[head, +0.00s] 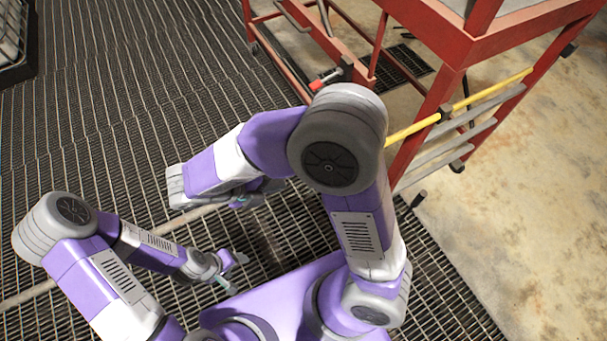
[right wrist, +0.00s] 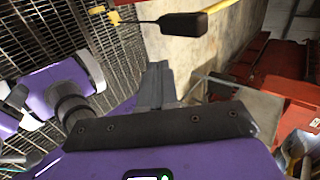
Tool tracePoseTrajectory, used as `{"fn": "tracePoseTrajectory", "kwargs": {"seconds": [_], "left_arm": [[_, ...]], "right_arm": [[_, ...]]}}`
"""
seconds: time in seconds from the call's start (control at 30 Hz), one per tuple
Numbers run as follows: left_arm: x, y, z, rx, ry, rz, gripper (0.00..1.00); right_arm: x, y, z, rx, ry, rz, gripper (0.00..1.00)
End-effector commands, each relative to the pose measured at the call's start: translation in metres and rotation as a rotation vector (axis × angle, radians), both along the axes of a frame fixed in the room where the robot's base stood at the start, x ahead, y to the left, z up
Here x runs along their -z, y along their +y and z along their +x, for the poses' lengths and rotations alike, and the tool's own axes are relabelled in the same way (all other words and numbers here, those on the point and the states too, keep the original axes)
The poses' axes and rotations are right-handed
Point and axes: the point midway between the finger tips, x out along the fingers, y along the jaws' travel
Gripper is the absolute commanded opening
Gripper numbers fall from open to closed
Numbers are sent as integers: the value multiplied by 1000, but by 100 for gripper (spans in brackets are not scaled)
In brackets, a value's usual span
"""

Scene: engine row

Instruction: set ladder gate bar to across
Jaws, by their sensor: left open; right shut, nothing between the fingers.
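A yellow bar (head: 460,106) runs slantwise along the red ladder-like frame (head: 440,115) at the right of the head view; my right arm hides its near end. In the right wrist view a yellow piece (right wrist: 116,18) with a dark paddle-shaped grip (right wrist: 183,23) shows beyond the fingers; I cannot tell if it is the same bar. My right gripper (head: 242,200) is partly hidden under its own arm, left of the frame and apart from the bar. Its fingers (right wrist: 155,85) are shut and empty. My left gripper (head: 236,272) is open and empty, low over the grating.
Dark floor grating (head: 120,120) covers the left and middle; bare stained concrete (head: 540,200) lies at right. Grey rungs (head: 470,138) sit below the yellow bar. A small red-handled part (head: 325,79) is on the frame behind my right arm. A dark crate (head: 14,40) stands far left.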

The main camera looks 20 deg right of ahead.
Motion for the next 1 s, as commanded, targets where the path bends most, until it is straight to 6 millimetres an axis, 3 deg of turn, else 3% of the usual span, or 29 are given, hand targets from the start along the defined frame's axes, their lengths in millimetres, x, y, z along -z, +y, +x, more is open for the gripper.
{"fn": "tracePoseTrajectory", "kwargs": {"seconds": [0.5,0.73,1.0], "left_arm": [[17,0,0,0,0,0,66],[16,0,0,0,-1,0,66],[16,0,0,0,-1,0,66]], "right_arm": [[67,-71,5,4,3,-1,0],[66,-102,8,4,-1,2,0],[66,-111,8,1,1,1,0]]}}
